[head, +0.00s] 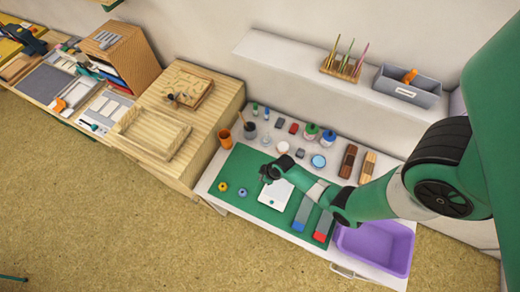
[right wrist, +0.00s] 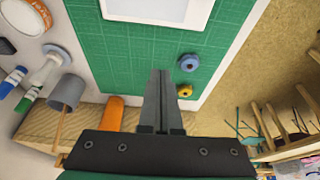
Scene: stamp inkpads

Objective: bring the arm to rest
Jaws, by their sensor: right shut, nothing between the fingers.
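My right gripper (head: 268,176) is over the green cutting mat (head: 245,165), near the upper left edge of a white sheet (head: 275,194). In the right wrist view its fingers (right wrist: 162,75) are closed together with nothing between them. A blue-ended inkpad (head: 302,216) and a red-ended inkpad (head: 323,227) lie side by side at the right end of the mat, partly beside my arm. My left gripper is not in view.
A yellow ring (head: 222,186) and a blue ring (head: 242,192) lie on the mat, left of the gripper. A purple bin (head: 405,247) is right, under my arm.

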